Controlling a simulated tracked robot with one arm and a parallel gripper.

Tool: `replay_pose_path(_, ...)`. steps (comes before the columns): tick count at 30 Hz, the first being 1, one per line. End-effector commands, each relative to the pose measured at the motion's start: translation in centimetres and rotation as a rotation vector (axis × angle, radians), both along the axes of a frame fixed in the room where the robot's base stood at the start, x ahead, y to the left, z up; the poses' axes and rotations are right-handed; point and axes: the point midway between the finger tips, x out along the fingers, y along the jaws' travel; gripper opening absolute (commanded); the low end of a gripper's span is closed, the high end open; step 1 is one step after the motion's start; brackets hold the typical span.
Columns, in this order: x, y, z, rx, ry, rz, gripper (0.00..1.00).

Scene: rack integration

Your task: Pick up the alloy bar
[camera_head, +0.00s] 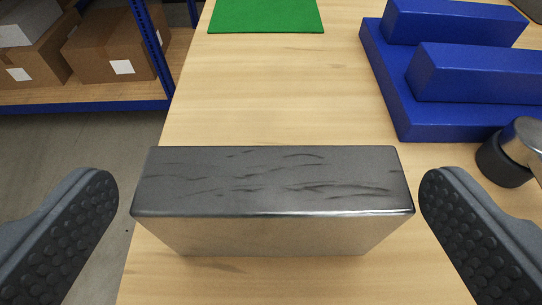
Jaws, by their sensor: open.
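The alloy bar (272,182) is a grey metal block with dark scratches on its top and a shiny front face. It rests on the wooden table, near the table's left edge. My gripper (268,205) is open, with one dark padded finger to the left of the bar and the other to the right. A gap shows between each finger and the bar's ends, and the right gap looks narrow. Nothing is held. The lower parts of both fingers run out of the picture.
A blue fixture (400,105) with raised blocks stands at the back right of the wooden table (270,90). A metal and black cylindrical part (505,160) is at the right. A green mat (265,14) lies at the back. A blue shelf (150,55) with cardboard boxes (115,45) stands left, beyond the floor.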

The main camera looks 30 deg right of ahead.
Motion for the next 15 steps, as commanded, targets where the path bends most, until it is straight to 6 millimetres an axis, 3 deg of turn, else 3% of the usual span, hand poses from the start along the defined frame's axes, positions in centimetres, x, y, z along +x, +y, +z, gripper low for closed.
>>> replay_pose_path(8,0.9,-0.5,-0.5,0.001,0.001,0.001,1.0)
replay_pose_path(15,3.0,-1.9,-1.7,-0.002,-0.001,-0.001,1.0)
